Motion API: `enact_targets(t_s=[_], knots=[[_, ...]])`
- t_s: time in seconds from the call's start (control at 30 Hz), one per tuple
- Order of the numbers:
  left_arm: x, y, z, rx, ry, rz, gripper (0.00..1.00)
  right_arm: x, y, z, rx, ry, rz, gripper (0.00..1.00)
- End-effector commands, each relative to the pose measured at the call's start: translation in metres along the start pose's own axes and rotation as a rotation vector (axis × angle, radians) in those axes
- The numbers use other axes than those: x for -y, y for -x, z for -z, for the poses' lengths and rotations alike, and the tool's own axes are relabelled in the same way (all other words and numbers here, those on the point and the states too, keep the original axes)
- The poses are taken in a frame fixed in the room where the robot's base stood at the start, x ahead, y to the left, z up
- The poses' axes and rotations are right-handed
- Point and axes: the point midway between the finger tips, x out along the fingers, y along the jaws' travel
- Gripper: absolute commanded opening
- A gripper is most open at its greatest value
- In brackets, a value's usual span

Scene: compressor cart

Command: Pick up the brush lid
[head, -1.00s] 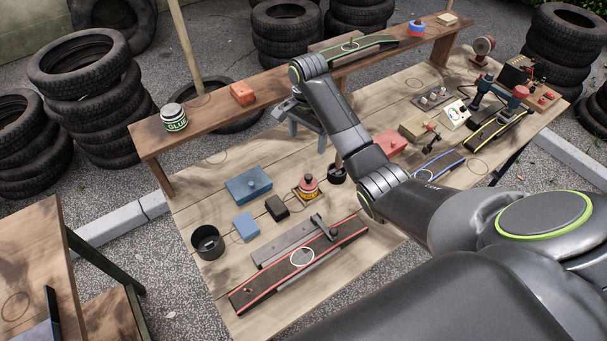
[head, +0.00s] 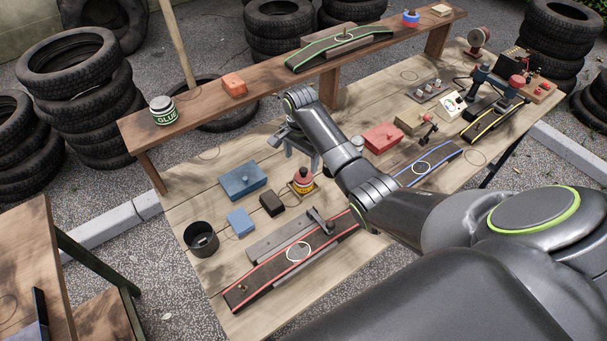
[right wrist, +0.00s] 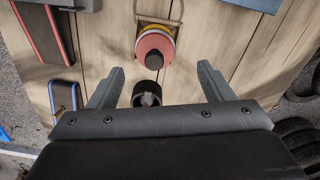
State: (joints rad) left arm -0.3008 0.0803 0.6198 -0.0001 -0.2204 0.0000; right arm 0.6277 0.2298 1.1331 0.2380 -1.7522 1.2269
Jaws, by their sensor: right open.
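The brush lid appears to be the red top with a dark knob (head: 303,172) on a red and yellow can (head: 303,185) standing upright on the workbench. The lid also shows in the right wrist view (right wrist: 155,47), ahead of my right gripper. My right gripper (head: 292,152) is open and empty, above the bench and beyond the can. In the right wrist view its fingertips (right wrist: 160,72) are apart. My left gripper is not in view.
A blue box (head: 243,181), a light blue block (head: 240,222) and a dark block (head: 272,204) lie left of the can. A black cup (head: 202,240) stands further left. A red-edged belt (head: 262,280) lies in front. A raised shelf (head: 200,104) runs behind.

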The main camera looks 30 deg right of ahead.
Motion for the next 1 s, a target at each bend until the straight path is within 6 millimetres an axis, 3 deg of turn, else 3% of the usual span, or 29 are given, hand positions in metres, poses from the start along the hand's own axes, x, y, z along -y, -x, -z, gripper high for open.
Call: enact_targets(t_s=[0.2, 0.4, 0.7, 1.0], knots=[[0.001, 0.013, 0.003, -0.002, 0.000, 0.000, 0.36, -0.009, -0.026, 0.001, 0.002, -0.001, -0.005, 0.74], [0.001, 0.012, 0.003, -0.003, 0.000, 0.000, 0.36, -0.008, -0.048, 0.001, 0.000, 0.000, -0.003, 0.74], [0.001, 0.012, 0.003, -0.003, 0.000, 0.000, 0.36, -0.008, -0.051, 0.001, -0.001, 0.001, 0.000, 0.72], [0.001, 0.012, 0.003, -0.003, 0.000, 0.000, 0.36, -0.008, -0.051, 0.001, -0.001, 0.001, -0.001, 0.33]])
